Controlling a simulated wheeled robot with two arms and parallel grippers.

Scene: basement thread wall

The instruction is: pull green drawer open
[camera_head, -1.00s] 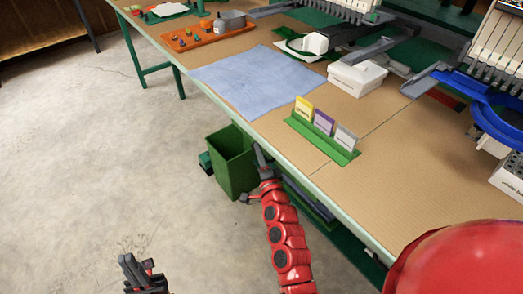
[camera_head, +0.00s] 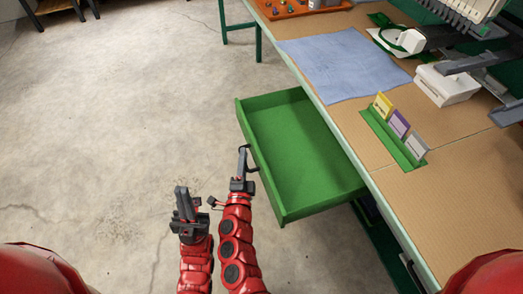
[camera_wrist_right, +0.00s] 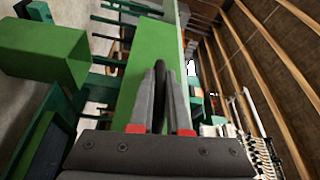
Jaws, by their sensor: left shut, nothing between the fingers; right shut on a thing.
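The green drawer (camera_head: 305,150) is pulled out from under the table's front edge, and its inside looks empty. My right gripper (camera_head: 243,155) is at the middle of the drawer's front panel, shut on its dark handle (camera_head: 253,172). In the right wrist view the two grey fingers (camera_wrist_right: 162,95) close around the black handle (camera_wrist_right: 159,90), with the green drawer front (camera_wrist_right: 134,85) behind it. My left gripper (camera_head: 187,205) is shut and empty over the floor, left of the right arm and apart from the drawer.
The table (camera_head: 460,185) carries a blue cloth (camera_head: 345,65), a green card stand (camera_head: 395,140), a white box (camera_head: 447,84) and an orange tray (camera_head: 290,8). A green bin (camera_wrist_right: 45,50) shows in the right wrist view. The concrete floor (camera_head: 110,120) to the left is clear.

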